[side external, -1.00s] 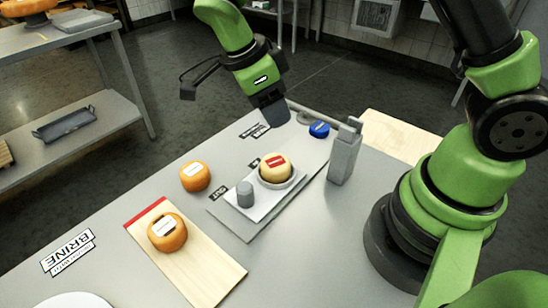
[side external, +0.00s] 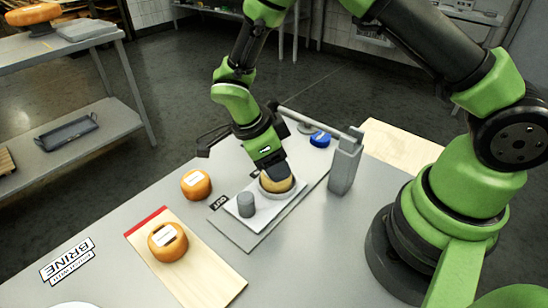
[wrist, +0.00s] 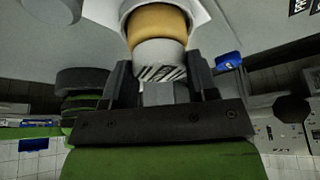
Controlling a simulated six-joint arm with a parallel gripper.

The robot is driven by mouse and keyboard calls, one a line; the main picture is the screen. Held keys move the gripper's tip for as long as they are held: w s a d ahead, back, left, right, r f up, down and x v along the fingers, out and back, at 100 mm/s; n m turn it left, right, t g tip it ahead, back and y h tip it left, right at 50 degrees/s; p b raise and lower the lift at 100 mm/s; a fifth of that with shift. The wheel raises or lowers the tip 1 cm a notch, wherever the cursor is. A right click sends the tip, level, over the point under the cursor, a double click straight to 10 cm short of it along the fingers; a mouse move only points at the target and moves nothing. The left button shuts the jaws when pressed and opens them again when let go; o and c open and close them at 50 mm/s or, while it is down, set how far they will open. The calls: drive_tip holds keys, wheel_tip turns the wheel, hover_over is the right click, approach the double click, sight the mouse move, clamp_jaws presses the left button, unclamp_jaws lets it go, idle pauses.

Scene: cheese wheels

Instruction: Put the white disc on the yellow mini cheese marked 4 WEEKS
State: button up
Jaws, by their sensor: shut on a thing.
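The yellow mini cheese (side external: 278,185) sits in a white dish on a pale plate. It also shows in the wrist view (wrist: 157,22). Its red label, seen earlier, is hidden now and I cannot read its marking. My gripper (side external: 274,168) is directly over this cheese, pointing down. In the wrist view its fingers (wrist: 160,80) are shut on the white disc (wrist: 157,52), which has dark stripes on its near edge. The disc overlaps the yellow cheese in that view; I cannot tell whether they touch. The side view hides the disc.
A grey cylinder (side external: 246,204) stands beside the dish. A grey post (side external: 345,163) with a horizontal bar is close right of my gripper. Orange cheeses stand at left (side external: 196,184) and on a wooden board (side external: 167,241).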

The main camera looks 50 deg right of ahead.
drive_tip(key=shift+f, duration=0.15)
drive_tip(key=o, duration=0.9)
drive_tip(key=v, duration=1.2)
drive_tip(key=s+d+r+n+t+y, duration=0.4)
drive_tip(key=s+r+n, duration=0.3)
drive_tip(key=r+n, duration=0.35)
drive_tip(key=shift+s+d+r+n+t+y, duration=0.25)
drive_tip(key=shift+s+r+n+t, duration=0.5)
drive_tip(key=shift+s+n, duration=0.9)
drive_tip(key=shift+s+d+r+n+t+y, duration=0.15)
drive_tip(key=shift+s+r+n+t+y, duration=0.2)
drive_tip(key=shift+s+n+t, duration=1.05)
drive_tip(key=shift+s+d+r+n+t+y, duration=0.2)
drive_tip(key=shift+s+r+n+t, duration=0.4)
drive_tip(key=shift+s+n, duration=1.35)
drive_tip(key=shift+w, duration=0.2)
